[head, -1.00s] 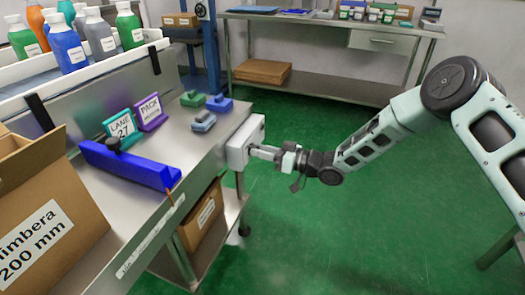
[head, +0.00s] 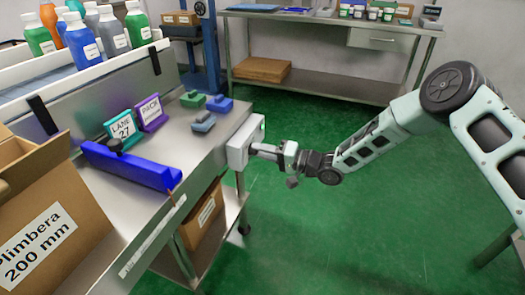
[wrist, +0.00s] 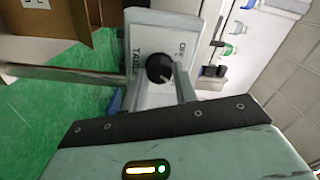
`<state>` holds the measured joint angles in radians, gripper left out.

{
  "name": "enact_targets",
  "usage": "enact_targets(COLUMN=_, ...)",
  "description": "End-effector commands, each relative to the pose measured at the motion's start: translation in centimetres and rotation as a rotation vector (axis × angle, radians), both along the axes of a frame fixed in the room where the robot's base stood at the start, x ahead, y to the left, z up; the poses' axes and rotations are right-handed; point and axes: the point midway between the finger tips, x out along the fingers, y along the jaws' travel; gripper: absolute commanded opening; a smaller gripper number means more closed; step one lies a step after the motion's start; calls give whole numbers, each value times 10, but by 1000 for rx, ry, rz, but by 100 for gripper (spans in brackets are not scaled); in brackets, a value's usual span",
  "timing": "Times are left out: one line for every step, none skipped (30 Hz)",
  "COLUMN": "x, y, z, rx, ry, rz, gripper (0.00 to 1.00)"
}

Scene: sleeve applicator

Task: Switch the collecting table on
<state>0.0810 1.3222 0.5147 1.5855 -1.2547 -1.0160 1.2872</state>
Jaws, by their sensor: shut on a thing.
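The switch box (head: 241,142) is a pale box on the right end of the steel table (head: 166,140). In the wrist view its panel (wrist: 143,35) reads "TABLE", with another label partly hidden. A round black knob (wrist: 159,67) sits on that panel. My gripper (head: 260,150) reaches the box from the right. In the wrist view my gripper (wrist: 158,85) has its fingers on either side of the knob, shut on it. The fingers hide part of the panel, and I cannot clearly read where the knob points. In the head view the knob is hidden.
Bottles (head: 80,42) stand on a raised white-edged conveyor at the upper left. Signs, a blue bar (head: 130,165) and small coloured blocks (head: 203,121) lie on the table. A carton (head: 50,215) is at the lower left. Green floor (head: 310,235) is clear below my arm.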

Motion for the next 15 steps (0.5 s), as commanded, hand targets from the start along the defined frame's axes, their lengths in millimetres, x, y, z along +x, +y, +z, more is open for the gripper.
enact_targets(x=-1, y=-1, z=-2, rx=8, ry=33, rz=1, gripper=6)
enact_targets(x=-1, y=-1, z=-2, rx=16, ry=54, rz=1, gripper=6)
enact_targets(x=-1, y=-1, z=-2, rx=25, ry=79, rz=1, gripper=6)
enact_targets(x=-1, y=-1, z=-2, rx=31, ry=96, rz=1, gripper=6)
enact_targets(x=-1, y=-1, z=-2, rx=37, ry=113, rz=1, gripper=6)
enact_targets(x=-1, y=-1, z=-2, rx=45, ry=134, rz=1, gripper=6)
enact_targets(x=-1, y=-1, z=-2, rx=50, ry=147, rz=1, gripper=6)
enact_targets(x=-1, y=-1, z=-2, rx=54, ry=160, rz=1, gripper=6)
enact_targets(x=-1, y=-1, z=-2, rx=60, ry=176, rz=1, gripper=6)
enact_targets(x=-1, y=-1, z=-2, rx=64, ry=187, rz=1, gripper=6)
enact_targets(x=-1, y=-1, z=-2, rx=68, ry=197, rz=1, gripper=6)
enact_targets(x=-1, y=-1, z=-2, rx=72, ry=208, rz=1, gripper=6)
enact_targets(x=-1, y=-1, z=-2, rx=75, ry=215, rz=1, gripper=6)
enact_targets(x=-1, y=-1, z=-2, rx=77, ry=222, rz=1, gripper=6)
enact_targets(x=-1, y=-1, z=-2, rx=80, ry=230, rz=1, gripper=6)
